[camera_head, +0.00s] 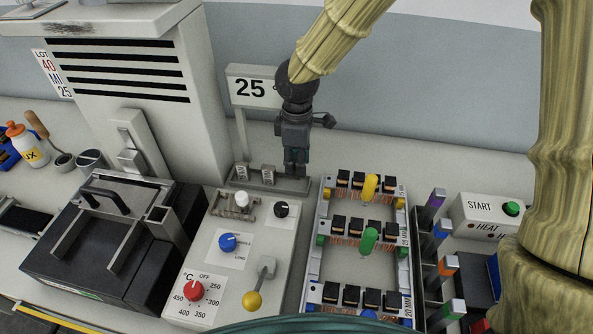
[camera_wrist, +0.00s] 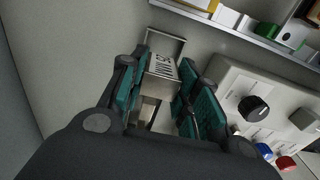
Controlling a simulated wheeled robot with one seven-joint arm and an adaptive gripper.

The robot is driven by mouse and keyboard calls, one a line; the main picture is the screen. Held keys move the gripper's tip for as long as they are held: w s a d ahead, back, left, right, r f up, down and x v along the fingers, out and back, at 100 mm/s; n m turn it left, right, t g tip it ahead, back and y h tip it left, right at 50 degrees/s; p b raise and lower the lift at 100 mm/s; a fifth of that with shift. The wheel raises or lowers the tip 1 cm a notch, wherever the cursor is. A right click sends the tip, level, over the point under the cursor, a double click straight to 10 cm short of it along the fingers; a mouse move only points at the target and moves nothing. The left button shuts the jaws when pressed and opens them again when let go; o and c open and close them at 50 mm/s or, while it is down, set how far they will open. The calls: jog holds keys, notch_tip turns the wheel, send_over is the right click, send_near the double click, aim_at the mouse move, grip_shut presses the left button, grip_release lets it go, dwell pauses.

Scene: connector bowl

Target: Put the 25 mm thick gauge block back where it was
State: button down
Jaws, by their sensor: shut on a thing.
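My gripper (camera_head: 295,168) points down over the right end of a low grey holder (camera_head: 232,182) at the foot of the wall. In the wrist view, its teal-padded fingers (camera_wrist: 163,66) are shut on a grey metal gauge block (camera_wrist: 161,64) with dark markings. The block is at the holder, whose end rim (camera_wrist: 168,36) shows just beyond it; whether it is fully seated I cannot tell. In the head view my fingers hide most of the held block. Two marked blocks, one on the left (camera_head: 242,173) and one beside it (camera_head: 268,174), stand in the holder.
A sign reading 25 (camera_head: 250,88) stands behind the holder. A control panel (camera_head: 210,280) with knobs and a yellow-tipped lever is in front. A connector rack (camera_head: 318,255) is close on the right, and a black-and-grey press (camera_head: 60,265) is on the left.

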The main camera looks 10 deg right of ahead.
jog(key=shift+f, duration=2.05)
jog(key=c, duration=1.1)
grip_release()
jog(key=shift+f, duration=0.1)
jog(key=shift+o, duration=0.2)
notch_tip(320, 180, up, 12)
jog(key=shift+r, duration=0.15)
